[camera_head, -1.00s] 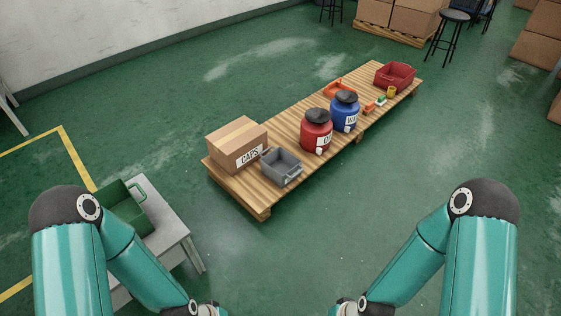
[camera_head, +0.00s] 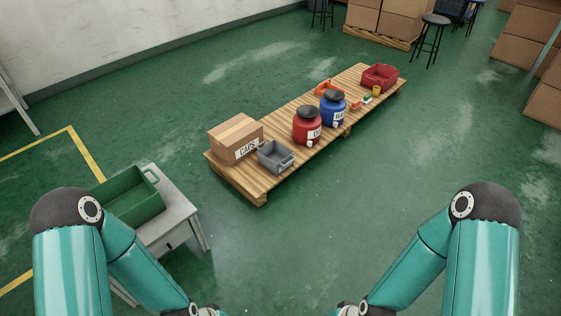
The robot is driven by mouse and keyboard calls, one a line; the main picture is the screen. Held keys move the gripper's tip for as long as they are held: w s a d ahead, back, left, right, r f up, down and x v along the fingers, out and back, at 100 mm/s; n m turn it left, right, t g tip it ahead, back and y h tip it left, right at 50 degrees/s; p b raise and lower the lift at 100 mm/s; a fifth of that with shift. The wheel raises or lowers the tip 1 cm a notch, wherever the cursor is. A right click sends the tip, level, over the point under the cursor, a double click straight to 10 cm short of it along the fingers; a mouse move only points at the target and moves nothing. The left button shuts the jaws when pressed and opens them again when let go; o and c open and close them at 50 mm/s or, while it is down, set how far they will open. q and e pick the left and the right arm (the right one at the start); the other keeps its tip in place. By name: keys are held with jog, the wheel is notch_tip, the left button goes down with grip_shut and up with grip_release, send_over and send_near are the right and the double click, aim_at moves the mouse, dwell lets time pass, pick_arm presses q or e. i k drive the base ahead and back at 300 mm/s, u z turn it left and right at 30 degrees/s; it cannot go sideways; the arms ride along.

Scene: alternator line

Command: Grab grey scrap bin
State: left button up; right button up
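The grey scrap bin (camera_head: 275,158) is a small open box with a handle. It stands on the near end of a long wooden pallet (camera_head: 240,184), between a cardboard box and a red drum. It looks empty from here. My two teal arms come in at the lower left and lower right, well short of the pallet. Both grippers are cut off below the bottom edge, so their fingers do not show.
A cardboard box (camera_head: 236,139) labelled CAPS, a red drum (camera_head: 307,127), a blue drum (camera_head: 333,110) and a red bin (camera_head: 380,77) share the pallet. A grey table (camera_head: 175,216) with a green bin (camera_head: 130,200) stands at the left. Green floor is clear in front and right.

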aim_at(275, 157)
jog(key=z, duration=0.45)
jog(key=i, duration=1.2)
jog(key=z, duration=0.55)
jog(key=i, duration=1.3)
jog(key=u, duration=1.05)
jog(key=i, duration=0.9)
jog(key=u, duration=0.7)
jog(key=k, duration=0.7)
jog(key=u, duration=0.25)
jog(key=i, duration=0.75)
jog(key=z, duration=0.1)
